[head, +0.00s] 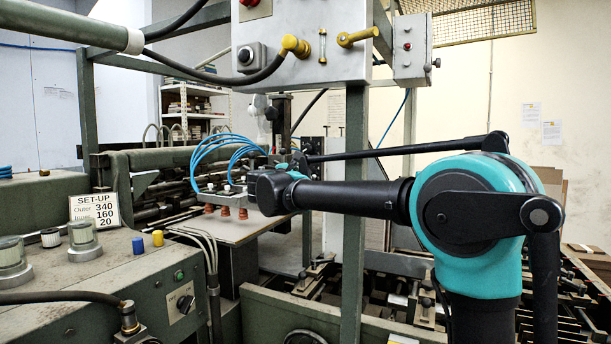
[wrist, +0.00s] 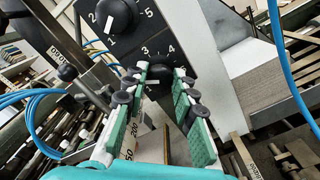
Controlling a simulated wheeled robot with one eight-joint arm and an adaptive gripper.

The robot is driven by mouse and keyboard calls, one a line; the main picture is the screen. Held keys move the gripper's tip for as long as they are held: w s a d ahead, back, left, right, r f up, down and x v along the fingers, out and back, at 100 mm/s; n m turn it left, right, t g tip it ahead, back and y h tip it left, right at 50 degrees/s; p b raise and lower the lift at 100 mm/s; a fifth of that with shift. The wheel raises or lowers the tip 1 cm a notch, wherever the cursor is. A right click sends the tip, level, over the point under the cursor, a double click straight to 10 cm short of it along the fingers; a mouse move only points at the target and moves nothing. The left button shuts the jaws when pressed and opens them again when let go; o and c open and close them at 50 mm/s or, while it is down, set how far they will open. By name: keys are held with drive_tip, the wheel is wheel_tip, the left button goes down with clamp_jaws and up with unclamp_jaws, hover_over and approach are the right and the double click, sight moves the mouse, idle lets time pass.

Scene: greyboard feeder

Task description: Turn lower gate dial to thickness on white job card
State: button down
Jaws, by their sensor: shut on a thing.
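The lower gate dial (wrist: 160,72) is a black knob on a dark numbered plate in the wrist view. My gripper (wrist: 162,80) has its green, black-padded fingers on both sides of this knob and is shut on it. The fingers partly cover the knob and scale, so I cannot read its setting surely. An upper dial (wrist: 117,14) with a white pointer mark sits above and to the left, untouched. The white job card (head: 95,211) stands on the left in the head view and reads SET-UP, with 340, 160 and 20. In the head view my fingertips and the dial are hidden.
A green control cabinet (head: 125,285) with knobs stands at the left front. Blue hoses (head: 222,146) loop near my wrist, and one blue hose (wrist: 283,50) crosses the wrist view's right. A green post (head: 355,220) stands beside my arm.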

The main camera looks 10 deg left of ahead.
drive_tip(key=c, duration=1.2)
unclamp_jaws()
drive_tip(key=v, duration=1.2)
